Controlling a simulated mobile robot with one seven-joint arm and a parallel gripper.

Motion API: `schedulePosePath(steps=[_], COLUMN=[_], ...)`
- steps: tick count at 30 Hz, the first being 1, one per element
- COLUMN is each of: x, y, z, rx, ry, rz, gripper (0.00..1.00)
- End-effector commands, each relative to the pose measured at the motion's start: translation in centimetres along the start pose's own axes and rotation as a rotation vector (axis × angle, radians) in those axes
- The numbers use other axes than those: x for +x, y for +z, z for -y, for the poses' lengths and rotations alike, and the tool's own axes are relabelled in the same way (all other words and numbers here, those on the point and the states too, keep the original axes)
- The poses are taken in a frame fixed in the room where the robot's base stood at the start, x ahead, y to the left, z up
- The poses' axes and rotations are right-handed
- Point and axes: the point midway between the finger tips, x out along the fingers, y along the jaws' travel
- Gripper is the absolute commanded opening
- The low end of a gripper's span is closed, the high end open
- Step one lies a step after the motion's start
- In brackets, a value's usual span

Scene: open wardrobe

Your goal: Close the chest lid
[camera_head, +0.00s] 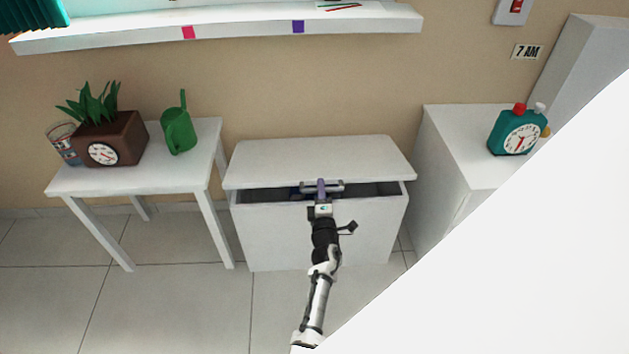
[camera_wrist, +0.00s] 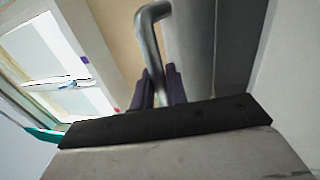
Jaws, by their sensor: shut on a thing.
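The white chest (camera_head: 300,235) stands on the floor against the wall between a table and a cabinet. Its white lid (camera_head: 300,157) is slightly raised at the front, with a dark gap between its front edge and the box. My gripper (camera_head: 321,187) is at the middle of the lid's front edge. In the wrist view, the purple fingers of my gripper (camera_wrist: 161,86) are shut on a grey metal bar handle (camera_wrist: 151,35). The lid's underside and most of the chest's inside are hidden.
A white table (camera_head: 180,178) at the left holds a plant pot with a clock face, a glass and a green watering can (camera_head: 179,132). A white cabinet (camera_head: 450,150) with a teal clock (camera_head: 516,131) stands close on the right. A plain white surface covers the lower right.

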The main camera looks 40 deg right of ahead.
Motion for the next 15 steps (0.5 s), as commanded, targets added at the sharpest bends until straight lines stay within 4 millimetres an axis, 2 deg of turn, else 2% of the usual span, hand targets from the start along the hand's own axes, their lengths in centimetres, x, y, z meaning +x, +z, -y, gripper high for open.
schedulePosePath(steps=[4,15], x=[0.17,0.22], y=[0.62,0.96], z=[0.61,0.74], rx=[0.000,0.002], ry=[-0.002,0.002], rz=[0.001,-0.002], gripper=[0.00,0.00])
